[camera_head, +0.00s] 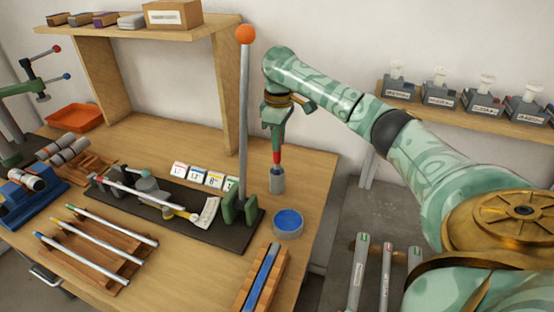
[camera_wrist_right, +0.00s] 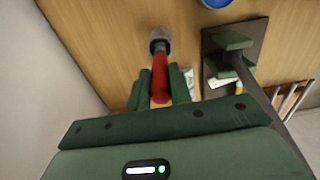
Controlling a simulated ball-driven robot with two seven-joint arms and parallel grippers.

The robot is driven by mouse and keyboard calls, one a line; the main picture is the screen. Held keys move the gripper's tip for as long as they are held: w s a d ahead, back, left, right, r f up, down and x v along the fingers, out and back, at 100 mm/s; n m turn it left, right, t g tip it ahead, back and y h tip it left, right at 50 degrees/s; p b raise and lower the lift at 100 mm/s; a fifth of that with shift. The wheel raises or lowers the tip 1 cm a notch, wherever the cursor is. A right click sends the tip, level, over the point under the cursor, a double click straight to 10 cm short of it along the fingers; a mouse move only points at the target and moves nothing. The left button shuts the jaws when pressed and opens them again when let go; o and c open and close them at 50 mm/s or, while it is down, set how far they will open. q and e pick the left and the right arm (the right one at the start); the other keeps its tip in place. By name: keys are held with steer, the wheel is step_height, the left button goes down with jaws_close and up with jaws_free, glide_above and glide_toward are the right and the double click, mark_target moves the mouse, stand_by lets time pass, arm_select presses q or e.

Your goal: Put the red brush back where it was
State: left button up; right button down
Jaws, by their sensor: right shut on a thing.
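My right gripper (camera_head: 277,145) is above the right part of the workbench, pointing down, shut on the red brush (camera_head: 277,158). The red handle also shows between the fingers in the right wrist view (camera_wrist_right: 160,82). The brush is about upright. Its lower end is hidden in a small grey metal cup (camera_head: 277,183), which also shows in the right wrist view (camera_wrist_right: 159,42). I cannot tell whether the brush touches the bottom of the cup. My left gripper is not in view.
A blue-topped round tin (camera_head: 288,222) stands just in front of the cup. To the left is a dark jig plate (camera_head: 232,236) with a tall grey lever (camera_head: 243,130) topped by an orange ball. A wooden shelf post (camera_head: 228,90) rises behind. The bench's right edge is close.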

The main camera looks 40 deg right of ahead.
mark_target(278, 163)
step_height(278, 163, down, 5)
steer(key=b, duration=0.3)
steer(key=shift+f, duration=0.2)
steer(key=shift+r, duration=0.15)
steer(key=shift+s, duration=0.1)
steer(key=c, duration=1.3)
jaws_free()
steer(key=shift+o, duration=0.2)
step_height(278, 163, up, 12)
steer(key=p, duration=0.7)
